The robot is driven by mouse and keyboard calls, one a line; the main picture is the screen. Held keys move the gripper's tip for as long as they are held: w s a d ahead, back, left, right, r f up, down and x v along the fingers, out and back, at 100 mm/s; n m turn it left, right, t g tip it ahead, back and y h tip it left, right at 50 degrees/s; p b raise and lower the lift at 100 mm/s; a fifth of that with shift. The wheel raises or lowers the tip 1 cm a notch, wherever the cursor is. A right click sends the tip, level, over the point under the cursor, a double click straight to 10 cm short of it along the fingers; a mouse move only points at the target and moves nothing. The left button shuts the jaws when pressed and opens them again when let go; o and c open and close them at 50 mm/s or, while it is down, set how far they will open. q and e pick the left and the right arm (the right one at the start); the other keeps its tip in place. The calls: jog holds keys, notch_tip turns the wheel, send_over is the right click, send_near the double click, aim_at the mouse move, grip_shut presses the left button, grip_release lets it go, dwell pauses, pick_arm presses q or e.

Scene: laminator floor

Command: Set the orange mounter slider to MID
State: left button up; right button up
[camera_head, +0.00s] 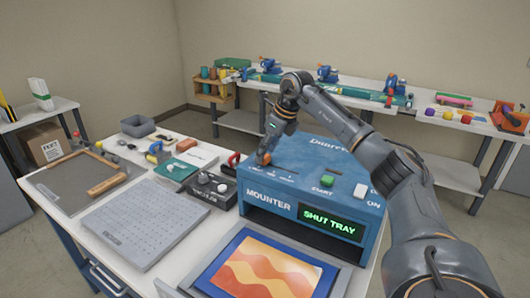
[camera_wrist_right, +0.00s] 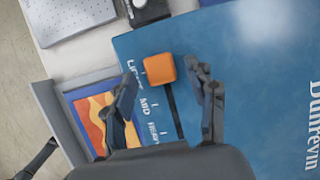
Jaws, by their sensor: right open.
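The blue mounter (camera_head: 300,185) stands on the white table. Its orange slider (camera_head: 264,159) is on the top left of the panel. In the right wrist view the slider (camera_wrist_right: 160,69) is an orange block at the LIGHT end of a dark slot (camera_wrist_right: 173,108). The MID label (camera_wrist_right: 146,106) and the HEAVY label lie along the slot. My right gripper (camera_head: 266,150) is above the slider; in the wrist view its open fingers (camera_wrist_right: 163,80) are on either side of the block, with gaps showing. My left gripper is out of view.
The mounter's display (camera_head: 329,221) reads SHUT TRAY. A tray with an orange wavy picture (camera_head: 265,268) sticks out in front. A green START button (camera_head: 327,181) and a white switch (camera_head: 361,191) are on top.

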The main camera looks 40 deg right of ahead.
jog(key=shift+x, duration=0.8)
grip_shut()
jog(key=shift+s+d, duration=0.1)
jog(key=shift+s, duration=0.05)
